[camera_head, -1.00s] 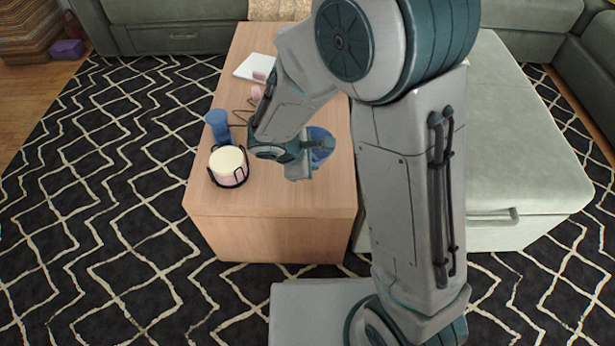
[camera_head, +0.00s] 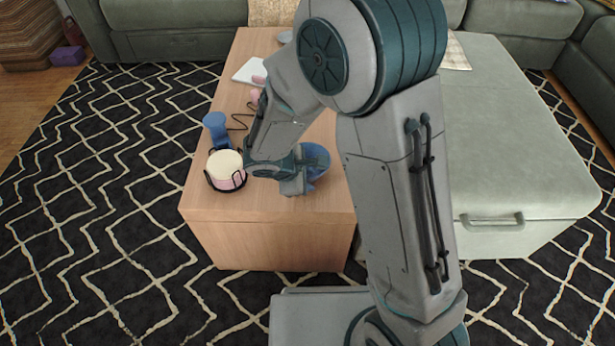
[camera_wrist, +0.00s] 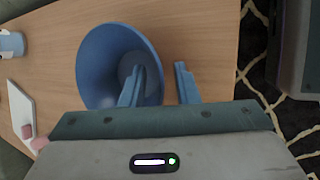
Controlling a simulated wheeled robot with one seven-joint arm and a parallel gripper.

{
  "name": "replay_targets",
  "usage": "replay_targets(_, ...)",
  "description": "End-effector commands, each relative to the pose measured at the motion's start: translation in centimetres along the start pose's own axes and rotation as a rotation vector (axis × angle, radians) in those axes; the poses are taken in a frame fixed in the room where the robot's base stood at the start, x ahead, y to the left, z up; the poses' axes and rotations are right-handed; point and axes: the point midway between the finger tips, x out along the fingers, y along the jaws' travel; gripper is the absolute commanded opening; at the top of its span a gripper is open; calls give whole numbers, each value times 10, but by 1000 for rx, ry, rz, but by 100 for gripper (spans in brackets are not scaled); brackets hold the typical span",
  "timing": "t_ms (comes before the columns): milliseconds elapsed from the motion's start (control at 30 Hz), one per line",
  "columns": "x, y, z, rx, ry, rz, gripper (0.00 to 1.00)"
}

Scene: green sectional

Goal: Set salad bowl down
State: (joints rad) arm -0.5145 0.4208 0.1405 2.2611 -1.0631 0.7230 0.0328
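The salad bowl is a blue, deep round bowl (camera_head: 318,158) at the right side of the wooden table (camera_head: 230,205); my wrist partly hides it in the head view. In the wrist view the bowl (camera_wrist: 95,65) is left of centre, its open mouth facing the camera, and it appears to rest on the table top. My gripper (camera_wrist: 158,67) straddles the bowl's right wall, one finger inside and one outside. The fingers are apart, with a visible gap between the outer finger and the wall. In the head view the fingertips are hidden.
A white tablet-like slab (camera_head: 250,70) lies farther back. A green ottoman (camera_head: 510,140) is right of the table.

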Motion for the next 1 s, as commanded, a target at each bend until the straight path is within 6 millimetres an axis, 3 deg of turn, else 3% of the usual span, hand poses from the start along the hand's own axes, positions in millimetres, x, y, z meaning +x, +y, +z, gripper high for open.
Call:
replay_targets(300,-3,2,2,0,0,0,28)
replay_targets(800,-101,2,2,-1,3,2,28)
replay_targets(1000,-120,2,1,0,1,1,28)
